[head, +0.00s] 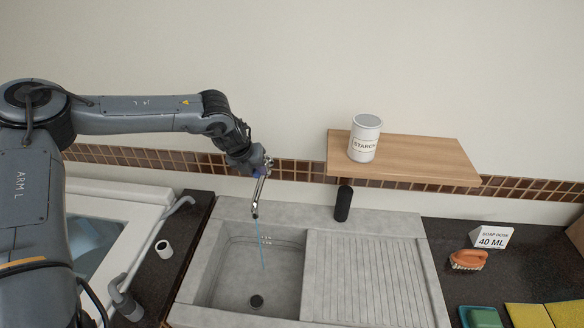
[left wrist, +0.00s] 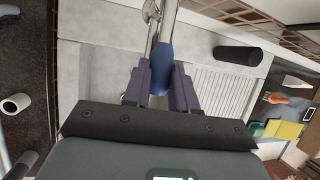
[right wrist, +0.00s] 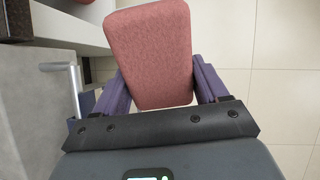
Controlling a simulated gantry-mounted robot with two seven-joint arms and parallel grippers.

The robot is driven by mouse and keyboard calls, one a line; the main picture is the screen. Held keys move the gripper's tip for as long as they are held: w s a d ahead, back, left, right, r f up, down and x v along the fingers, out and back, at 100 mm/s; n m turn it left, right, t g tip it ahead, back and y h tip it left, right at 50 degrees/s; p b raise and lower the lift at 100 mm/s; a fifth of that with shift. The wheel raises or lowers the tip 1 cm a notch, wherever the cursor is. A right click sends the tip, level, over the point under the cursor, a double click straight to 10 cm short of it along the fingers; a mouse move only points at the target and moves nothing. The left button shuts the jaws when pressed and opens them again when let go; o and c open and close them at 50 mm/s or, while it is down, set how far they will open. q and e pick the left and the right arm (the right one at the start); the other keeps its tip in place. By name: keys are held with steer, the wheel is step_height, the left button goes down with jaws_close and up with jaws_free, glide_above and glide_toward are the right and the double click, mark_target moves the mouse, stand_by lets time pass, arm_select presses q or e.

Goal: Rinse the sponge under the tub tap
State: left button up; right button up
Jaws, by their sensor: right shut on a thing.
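The tub tap (head: 259,190) is a thin metal spout over the left basin of the grey stone tub (head: 228,262). A thin blue water stream (head: 261,240) falls from it into the basin. My left gripper (head: 262,168) is at the top of the tap. In the left wrist view its fingers (left wrist: 162,88) stand either side of a blue tap part (left wrist: 163,68); whether they press on it is unclear. In the right wrist view my right gripper (right wrist: 160,95) is shut on the sponge (right wrist: 150,50), a pink-red block, over a tiled floor. It is outside the head view.
A wooden shelf (head: 405,157) with a starch tin (head: 365,138) hangs above the tub. A black cylinder (head: 343,203) stands behind the ribbed drainboard (head: 365,280). A brush (head: 468,259), a dose sign (head: 491,236) and yellow cloths (head: 528,315) lie on the dark counter at right.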

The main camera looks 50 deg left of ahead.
arm_select(q)
jaws_close()
steer(key=shift+s+d+f+t+y+b, duration=0.15)
steer(key=shift+f+t+y+b, duration=0.2)
steer(key=shift+f+b, duration=0.55)
arm_select(e)
step_height(320, 180, down, 2)
steer(key=shift+f, duration=0.1)
arm_select(q)
steer(key=shift+r+t+y+b, duration=0.1)
steer(key=shift+t+y+b, duration=0.15)
steer(key=shift+t+b, duration=0.35)
arm_select(e)
steer(key=shift+f, duration=0.5)
arm_select(q)
steer(key=shift+g, duration=0.25)
steer(key=o, duration=0.7)
jaws_free()
steer(key=shift+r, duration=0.15)
arm_select(e)
steer(key=shift+r, duration=0.1)
